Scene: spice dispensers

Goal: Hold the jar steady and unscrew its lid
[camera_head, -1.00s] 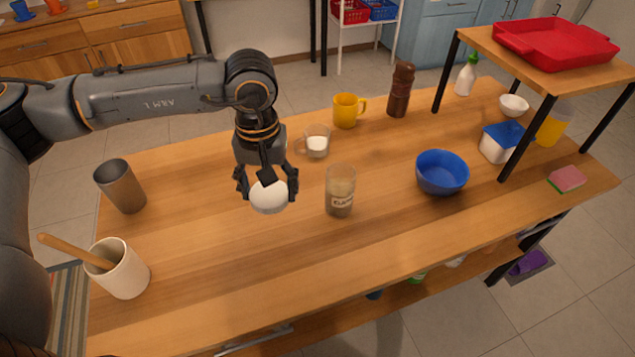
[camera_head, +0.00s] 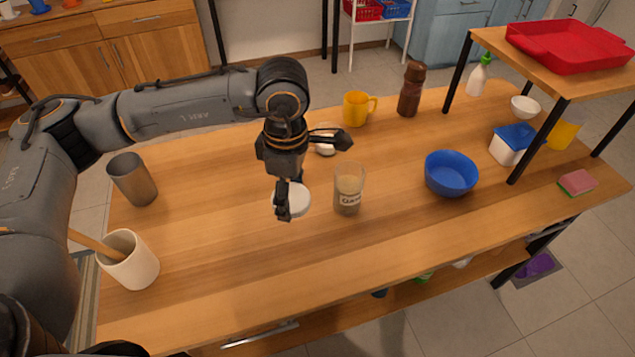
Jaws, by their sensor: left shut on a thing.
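The glass jar (camera_head: 348,190) stands upright on the wooden table, right of the middle, with a paper label and some contents low inside. Its top is open and no gripper touches it. The round white lid (camera_head: 301,200) is apart from the jar, just to its left. My left gripper (camera_head: 288,208) points down and is shut on the lid, covering part of it. The lid is at or just above the tabletop; I cannot tell if it touches. My right gripper is not in view.
Behind are a glass cup (camera_head: 326,146), yellow mug (camera_head: 356,109) and brown bottle (camera_head: 411,90). A blue bowl (camera_head: 451,174) stands right of the jar. A metal cup (camera_head: 133,180) and white utensil pot (camera_head: 130,260) stand left. The front middle of the table is clear.

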